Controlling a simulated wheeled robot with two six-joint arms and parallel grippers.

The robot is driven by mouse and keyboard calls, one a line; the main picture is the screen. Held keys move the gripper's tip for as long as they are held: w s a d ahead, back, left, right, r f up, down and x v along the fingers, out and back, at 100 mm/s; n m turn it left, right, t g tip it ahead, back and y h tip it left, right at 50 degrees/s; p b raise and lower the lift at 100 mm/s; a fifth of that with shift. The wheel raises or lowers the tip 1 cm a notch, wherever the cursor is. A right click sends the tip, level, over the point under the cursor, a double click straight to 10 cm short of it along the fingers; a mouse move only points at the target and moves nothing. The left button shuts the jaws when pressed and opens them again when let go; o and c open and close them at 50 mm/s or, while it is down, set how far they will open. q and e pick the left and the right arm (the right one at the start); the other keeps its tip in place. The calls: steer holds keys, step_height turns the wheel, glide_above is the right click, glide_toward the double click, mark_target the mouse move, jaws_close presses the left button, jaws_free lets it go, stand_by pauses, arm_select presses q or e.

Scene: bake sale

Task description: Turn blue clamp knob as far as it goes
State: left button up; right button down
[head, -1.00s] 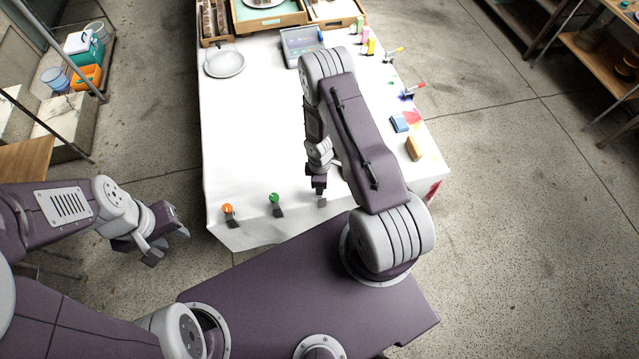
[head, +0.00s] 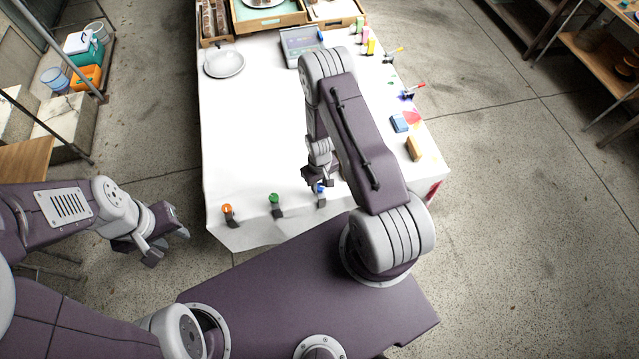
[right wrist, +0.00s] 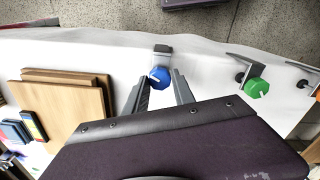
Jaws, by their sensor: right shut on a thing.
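The blue clamp knob (right wrist: 160,77) shows in the right wrist view, on a grey clamp (right wrist: 162,50) at the table edge. In the head view the blue knob (head: 320,188) is at the near edge, partly hidden by my right gripper (head: 316,182). In the right wrist view my right gripper (right wrist: 160,84) has its fingers on either side of the knob, shut on it at the tips. My left gripper (head: 170,246) is open and empty, off the table's left side.
A green-knobbed clamp (head: 275,200) and an orange-knobbed clamp (head: 227,210) sit along the same edge to the left. Wooden boards (right wrist: 70,100) lie near the blue clamp in the right wrist view. The white table (head: 250,130) is mostly clear at the middle left.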

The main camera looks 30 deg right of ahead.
steer(key=m, duration=0.6)
steer(key=shift+s, duration=0.2)
steer(key=m, duration=0.6)
steer(key=shift+f+m, duration=0.1)
steer(key=shift+m, duration=0.2)
steer(key=shift+s, duration=0.1)
steer(key=c, duration=1.1)
jaws_free()
steer(key=shift+o, duration=0.2)
steer(key=shift+w, duration=0.2)
